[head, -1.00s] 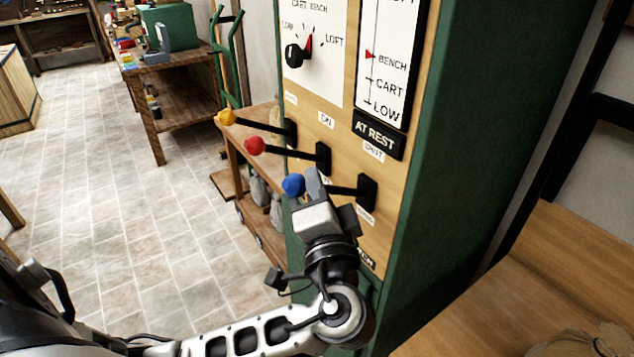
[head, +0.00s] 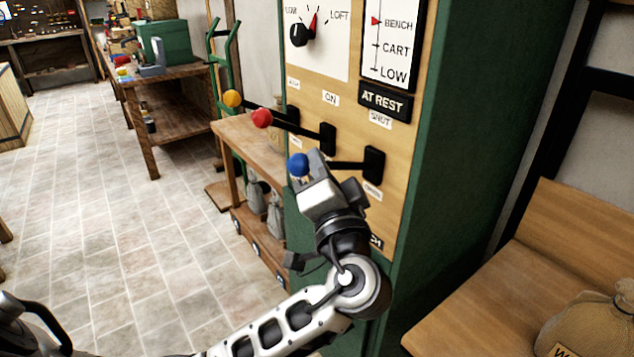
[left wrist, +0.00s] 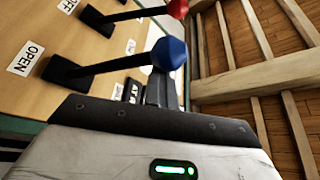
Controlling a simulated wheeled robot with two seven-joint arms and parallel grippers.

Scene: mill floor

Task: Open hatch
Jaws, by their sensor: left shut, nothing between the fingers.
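The green cabinet's wooden panel carries a lever with a blue knob (head: 297,164); its black mount (head: 374,166) lies between a "SHUT" label (head: 380,119) above and an "OPEN" label (head: 372,190) below. The lever sticks out roughly level. My left gripper (head: 315,160) is shut and empty, its fingertips right beside the blue knob; I cannot tell whether they touch. In the left wrist view, the blue knob (left wrist: 169,53) stands just beyond the closed fingers (left wrist: 155,90), overlapping them. My right gripper is not in view.
Red (head: 261,118) and yellow (head: 232,98) knobbed levers stick out farther left. Above are a dial (head: 302,35) and an "AT REST" sign (head: 385,98). A wooden bench with a sack (head: 590,325) is at right. Tiled floor at left is open.

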